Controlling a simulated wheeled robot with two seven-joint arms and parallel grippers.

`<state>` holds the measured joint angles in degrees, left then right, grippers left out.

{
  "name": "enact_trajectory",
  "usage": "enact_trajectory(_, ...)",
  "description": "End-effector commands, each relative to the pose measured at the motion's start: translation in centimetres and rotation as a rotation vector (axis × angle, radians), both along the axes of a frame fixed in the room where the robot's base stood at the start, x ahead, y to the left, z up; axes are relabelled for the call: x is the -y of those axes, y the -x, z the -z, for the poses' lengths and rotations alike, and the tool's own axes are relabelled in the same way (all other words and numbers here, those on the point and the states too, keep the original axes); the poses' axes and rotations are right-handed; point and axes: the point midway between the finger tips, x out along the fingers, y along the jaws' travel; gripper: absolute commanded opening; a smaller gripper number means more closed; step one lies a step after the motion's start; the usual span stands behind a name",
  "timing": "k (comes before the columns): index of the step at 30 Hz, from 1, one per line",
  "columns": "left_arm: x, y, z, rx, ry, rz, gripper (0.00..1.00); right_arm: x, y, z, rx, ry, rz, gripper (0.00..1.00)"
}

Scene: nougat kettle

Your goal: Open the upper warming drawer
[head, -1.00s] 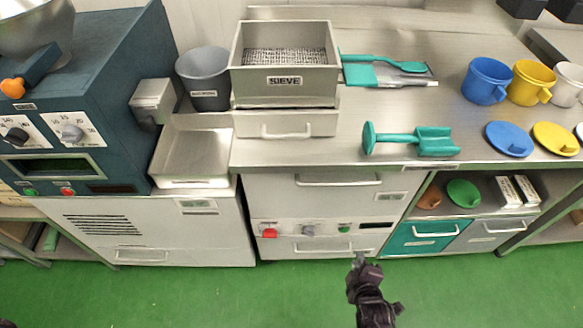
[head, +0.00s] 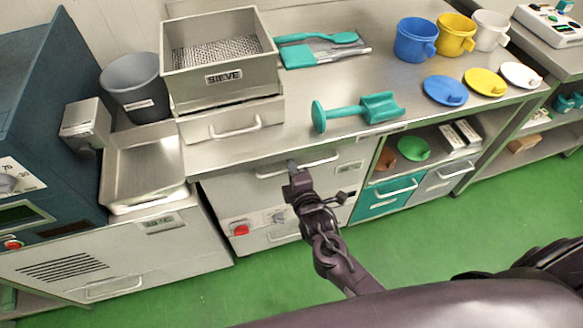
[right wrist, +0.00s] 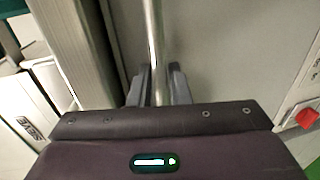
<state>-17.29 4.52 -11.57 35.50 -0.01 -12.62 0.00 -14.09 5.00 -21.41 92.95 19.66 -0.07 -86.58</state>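The upper warming drawer (head: 245,193) is the pale metal front under the worktop in the head view, and it looks closed. Its bar handle (head: 322,161) runs along the top of the front. My left gripper is not in view.
Below the drawer are a red button (head: 240,229), a grey knob (head: 279,217) and a lower handle, partly behind my right arm. The worktop above holds the sieve box (head: 222,92) and a teal scoop (head: 358,111). Green floor (head: 440,235) is open in front.

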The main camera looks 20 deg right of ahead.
Motion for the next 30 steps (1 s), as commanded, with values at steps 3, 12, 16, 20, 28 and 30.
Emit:
enact_trajectory(3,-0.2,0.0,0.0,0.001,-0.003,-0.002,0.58,0.0,-0.2,0.1,-0.001,-0.001,0.000,0.17)
enact_trajectory(12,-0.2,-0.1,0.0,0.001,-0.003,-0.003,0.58,0.0,-0.2,0.1,-0.001,-0.001,0.000,0.00)
enact_trajectory(16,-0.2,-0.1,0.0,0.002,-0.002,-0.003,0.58,0.0,-0.2,0.1,-0.001,-0.001,0.000,0.00)
enact_trajectory(20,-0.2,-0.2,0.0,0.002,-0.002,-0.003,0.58,0.0,-0.1,0.1,-0.001,-0.001,0.000,0.00)
enact_trajectory(28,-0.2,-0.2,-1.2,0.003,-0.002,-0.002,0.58,0.1,1.5,-0.1,-0.005,0.001,0.000,0.00)
enact_trajectory(30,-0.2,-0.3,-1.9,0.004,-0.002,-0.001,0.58,0.1,2.6,-0.2,-0.006,0.001,0.000,0.00)
